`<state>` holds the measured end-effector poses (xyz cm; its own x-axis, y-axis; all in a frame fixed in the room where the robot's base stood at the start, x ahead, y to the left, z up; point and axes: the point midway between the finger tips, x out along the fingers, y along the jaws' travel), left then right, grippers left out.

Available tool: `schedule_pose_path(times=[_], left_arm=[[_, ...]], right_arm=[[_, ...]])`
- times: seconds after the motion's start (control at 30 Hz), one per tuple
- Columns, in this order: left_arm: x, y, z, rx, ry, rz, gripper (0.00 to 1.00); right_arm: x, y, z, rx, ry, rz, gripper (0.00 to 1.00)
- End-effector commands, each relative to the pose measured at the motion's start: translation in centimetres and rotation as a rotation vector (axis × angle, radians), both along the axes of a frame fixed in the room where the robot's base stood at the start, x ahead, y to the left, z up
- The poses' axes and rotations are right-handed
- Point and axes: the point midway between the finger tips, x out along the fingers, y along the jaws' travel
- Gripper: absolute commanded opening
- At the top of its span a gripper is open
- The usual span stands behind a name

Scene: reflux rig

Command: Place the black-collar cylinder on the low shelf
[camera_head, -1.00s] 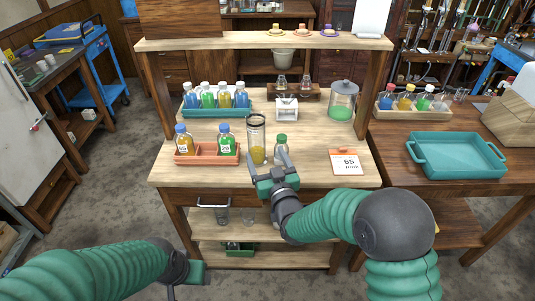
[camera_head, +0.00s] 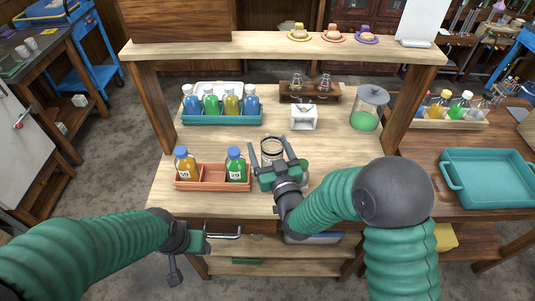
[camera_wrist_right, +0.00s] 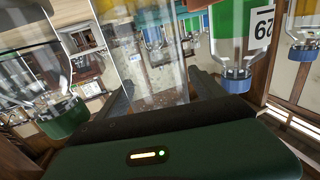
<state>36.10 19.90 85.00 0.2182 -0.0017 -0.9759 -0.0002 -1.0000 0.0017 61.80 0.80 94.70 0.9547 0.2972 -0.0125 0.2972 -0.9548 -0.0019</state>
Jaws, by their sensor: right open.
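The clear glass cylinder (camera_head: 271,146) stands on the bench top, right of the orange tray. In the head view, its rim shows between the fingers of my right gripper (camera_head: 271,152), and its lower part is hidden. The right gripper is open. In the right wrist view, the cylinder (camera_wrist_right: 148,50) rises between the dark fingers; contact is not clear, and its collar cannot be made out. The low shelf (camera_head: 300,269) is under the bench, partly covered by my arm. My left gripper (camera_head: 186,255) is at the bench's front left, its jaw gap unclear.
The orange tray (camera_head: 209,186) with two bottles stands close left. A green-capped bottle (camera_wrist_right: 62,112) is beside the cylinder in the wrist view. The bench's right front is clear.

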Motion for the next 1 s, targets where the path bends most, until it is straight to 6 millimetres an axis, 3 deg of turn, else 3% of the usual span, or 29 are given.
schedule_pose_path(times=[0.2,0.8,1.0], left_arm=[[-0.06,0.01,-0.03,0.0,0.001,0.0,0.59],[-0.04,0.01,-0.04,0.0,0.001,0.0,0.59],[-0.04,0.01,-0.03,0.0,0.001,0.0,0.59]], right_arm=[[-0.49,-0.2,0.25,0.002,-0.004,0.0,0.79],[-0.19,0.03,-0.11,0.0,0.002,0.001,0.0],[-0.12,-0.03,-0.01,0.001,-0.001,0.0,0.0]])
